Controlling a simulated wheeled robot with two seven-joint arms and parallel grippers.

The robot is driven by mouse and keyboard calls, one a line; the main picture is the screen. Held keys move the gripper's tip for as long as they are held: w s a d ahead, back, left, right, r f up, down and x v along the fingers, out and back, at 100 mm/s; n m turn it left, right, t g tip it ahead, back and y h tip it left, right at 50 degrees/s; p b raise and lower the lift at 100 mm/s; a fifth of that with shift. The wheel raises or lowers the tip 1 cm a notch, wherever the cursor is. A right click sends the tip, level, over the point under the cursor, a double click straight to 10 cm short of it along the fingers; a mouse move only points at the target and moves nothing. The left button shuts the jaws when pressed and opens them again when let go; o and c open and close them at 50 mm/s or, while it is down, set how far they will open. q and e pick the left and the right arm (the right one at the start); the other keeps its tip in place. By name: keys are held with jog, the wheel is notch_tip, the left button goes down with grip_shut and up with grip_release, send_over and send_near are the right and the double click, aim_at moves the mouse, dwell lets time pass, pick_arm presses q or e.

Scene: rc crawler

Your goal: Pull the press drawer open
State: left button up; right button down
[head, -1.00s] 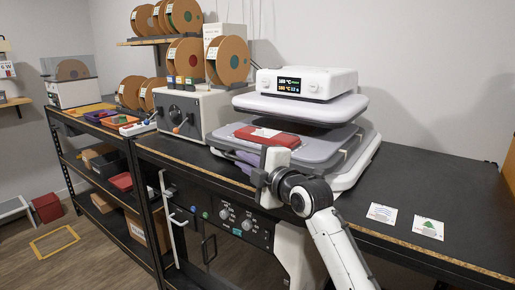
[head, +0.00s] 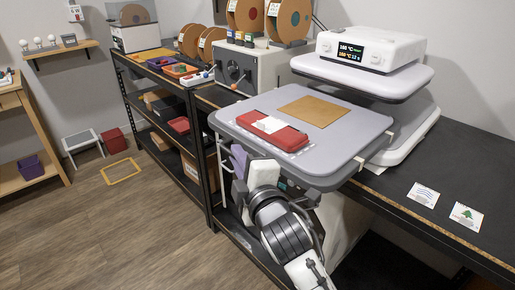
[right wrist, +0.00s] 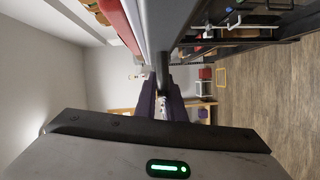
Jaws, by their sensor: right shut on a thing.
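The press drawer (head: 352,137) is a grey slab with rounded corners. It stands well out from under the white heat press (head: 368,48), past the bench's front edge. A red folded item with a white patch (head: 270,130) and a tan sheet (head: 313,110) lie on it. My right gripper (head: 239,159) is below the drawer's near left edge, its purple fingers partly hidden. In the right wrist view the fingers (right wrist: 163,92) are shut on a dark bar-shaped handle (right wrist: 163,66) beside the drawer's edge. My left gripper is not in view.
Two printed cards (head: 445,204) lie on the dark bench at the right. A grey box with a knob (head: 243,67) stands behind the drawer's left side. A shelf rack (head: 165,105) is at the left. The wooden floor (head: 110,220) in front is mostly clear.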

jog(key=shift+s+a+f, duration=0.1)
jog(key=shift+a, duration=0.05)
jog(key=c, duration=1.8)
grip_release()
jog(key=shift+c, duration=0.2)
jog(key=v, duration=1)
jog(key=shift+s, duration=0.2)
